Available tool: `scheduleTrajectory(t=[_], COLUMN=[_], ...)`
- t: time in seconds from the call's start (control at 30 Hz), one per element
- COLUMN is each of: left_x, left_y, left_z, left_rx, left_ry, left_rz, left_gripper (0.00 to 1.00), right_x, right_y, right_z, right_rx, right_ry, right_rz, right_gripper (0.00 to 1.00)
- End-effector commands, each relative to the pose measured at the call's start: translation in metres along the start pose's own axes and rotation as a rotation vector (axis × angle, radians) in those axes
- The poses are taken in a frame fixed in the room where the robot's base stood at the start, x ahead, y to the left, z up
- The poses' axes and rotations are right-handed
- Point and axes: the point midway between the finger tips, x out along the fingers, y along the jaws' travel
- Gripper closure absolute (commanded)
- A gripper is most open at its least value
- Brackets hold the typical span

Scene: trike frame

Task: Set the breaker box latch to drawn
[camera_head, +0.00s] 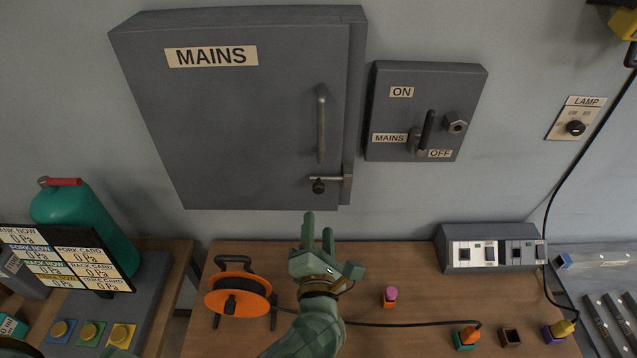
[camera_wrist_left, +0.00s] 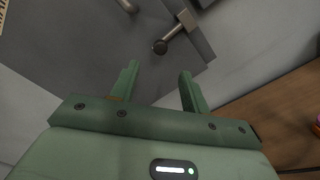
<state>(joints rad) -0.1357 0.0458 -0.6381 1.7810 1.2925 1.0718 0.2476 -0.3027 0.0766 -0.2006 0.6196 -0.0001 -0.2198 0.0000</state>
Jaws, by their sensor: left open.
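The grey breaker box (camera_head: 235,110) with the MAINS label hangs on the wall at the upper left. Its latch (camera_head: 322,184), a metal bolt with a dark round knob, sits at the lower right corner of the door, and the bolt reaches to a bracket at the door's right edge. The latch also shows in the left wrist view (camera_wrist_left: 166,44). My left gripper (camera_head: 318,228) is open and empty, just below the latch and apart from it. In the left wrist view the knob lies beyond and between the two fingertips (camera_wrist_left: 157,78). My right gripper is not in view.
A vertical door handle (camera_head: 321,124) stands above the latch. A switch box (camera_head: 425,112) with a lever is to the right. The wooden bench (camera_head: 240,335) below holds an orange cable reel (camera_head: 238,295), a pink-topped orange piece (camera_head: 390,296) and a grey console (camera_head: 490,248).

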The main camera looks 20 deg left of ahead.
Motion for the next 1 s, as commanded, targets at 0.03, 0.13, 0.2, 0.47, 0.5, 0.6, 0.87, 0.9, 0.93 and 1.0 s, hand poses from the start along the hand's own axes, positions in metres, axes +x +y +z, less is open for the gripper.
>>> scheduleTrajectory(t=[0.03, 0.13, 0.2, 0.47, 0.5, 0.6, 0.87, 0.9, 0.93, 1.0], left_x=[0.015, 0.041, 0.059, 0.104, 0.108, 0.114, 0.116, 0.116, 0.116, 0.116], left_y=[0.004, 0.004, 0.003, 0.001, 0.001, 0.001, 0.001, 0.001, 0.001, 0.001], left_z=[0.002, 0.002, 0.002, 0.001, 0.001, 0.000, 0.000, 0.000, 0.000, 0.000], left_rx=[0.002, 0.002, 0.003, 0.002, 0.001, 0.000, 0.000, 0.000, 0.000, 0.000], left_ry=[-0.001, -0.001, -0.001, -0.001, -0.001, 0.000, 0.000, 0.000, 0.000, 0.000], left_rz=[0.005, 0.005, 0.004, 0.002, 0.002, 0.001, 0.001, 0.001, 0.001, 0.001], left_gripper=[0.54, 0.54, 0.54, 0.54, 0.54, 0.54, 0.54, 0.57, 0.65, 0.85], right_x=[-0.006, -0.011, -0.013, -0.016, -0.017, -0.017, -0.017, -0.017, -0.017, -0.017], right_y=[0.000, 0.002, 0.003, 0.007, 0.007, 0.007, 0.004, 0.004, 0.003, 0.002], right_z=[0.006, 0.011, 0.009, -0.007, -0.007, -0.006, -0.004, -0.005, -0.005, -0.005], right_rx=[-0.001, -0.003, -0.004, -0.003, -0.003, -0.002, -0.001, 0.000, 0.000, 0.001], right_ry=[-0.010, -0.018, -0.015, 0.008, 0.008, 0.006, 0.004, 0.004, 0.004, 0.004], right_rz=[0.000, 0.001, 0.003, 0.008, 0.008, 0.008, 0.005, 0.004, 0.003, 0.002], right_gripper=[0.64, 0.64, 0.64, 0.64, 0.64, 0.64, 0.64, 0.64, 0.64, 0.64])
